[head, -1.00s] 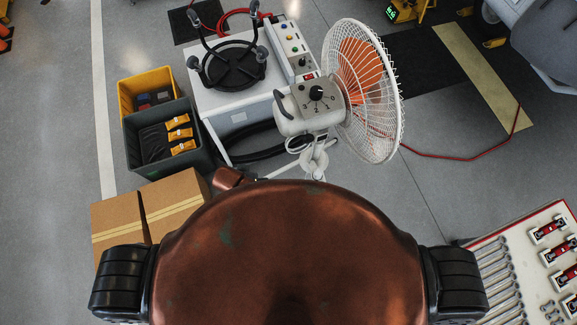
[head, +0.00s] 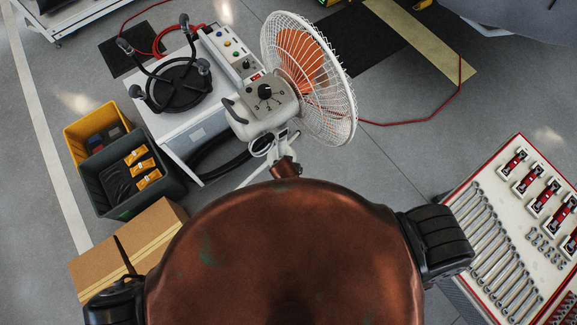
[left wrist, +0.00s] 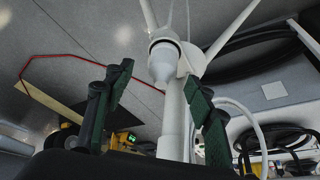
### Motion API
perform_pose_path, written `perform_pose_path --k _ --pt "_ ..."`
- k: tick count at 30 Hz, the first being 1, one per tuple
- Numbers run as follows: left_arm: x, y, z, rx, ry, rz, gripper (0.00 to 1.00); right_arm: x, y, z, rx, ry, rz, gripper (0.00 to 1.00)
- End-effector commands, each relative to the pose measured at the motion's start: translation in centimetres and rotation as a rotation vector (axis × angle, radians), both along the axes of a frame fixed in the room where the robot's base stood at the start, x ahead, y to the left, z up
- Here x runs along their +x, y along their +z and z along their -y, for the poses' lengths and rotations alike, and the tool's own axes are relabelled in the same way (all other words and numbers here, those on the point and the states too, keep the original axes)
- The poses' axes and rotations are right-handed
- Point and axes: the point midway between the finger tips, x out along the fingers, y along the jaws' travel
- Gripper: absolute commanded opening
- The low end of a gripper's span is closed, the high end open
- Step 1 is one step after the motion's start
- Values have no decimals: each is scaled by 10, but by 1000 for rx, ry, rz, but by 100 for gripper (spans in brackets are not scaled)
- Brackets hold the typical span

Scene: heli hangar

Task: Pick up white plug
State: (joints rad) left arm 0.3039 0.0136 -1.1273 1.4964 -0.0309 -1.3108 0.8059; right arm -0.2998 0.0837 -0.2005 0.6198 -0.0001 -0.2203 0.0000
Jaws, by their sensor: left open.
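The plug cannot be made out there, and the left gripper is hidden. My right gripper is in neither view.
A yellow bin (head: 82,122), a dark bin (head: 108,205) and a cardboard box (head: 160,222) are at left. A tool tray (head: 525,220) is at right. A red cable (head: 420,120) crosses the floor.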

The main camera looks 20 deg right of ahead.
Motion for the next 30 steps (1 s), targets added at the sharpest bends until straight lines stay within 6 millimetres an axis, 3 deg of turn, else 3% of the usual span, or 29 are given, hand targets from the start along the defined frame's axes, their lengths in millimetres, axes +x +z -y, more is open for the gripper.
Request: perform_pose_path --k 6,16,30 --pt "11 -30 2 2 -1 0 50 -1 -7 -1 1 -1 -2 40" --pt "13 -35 3 0 0 0 49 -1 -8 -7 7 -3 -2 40" --pt "13 -35 3 0 0 -1 17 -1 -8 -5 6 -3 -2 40"
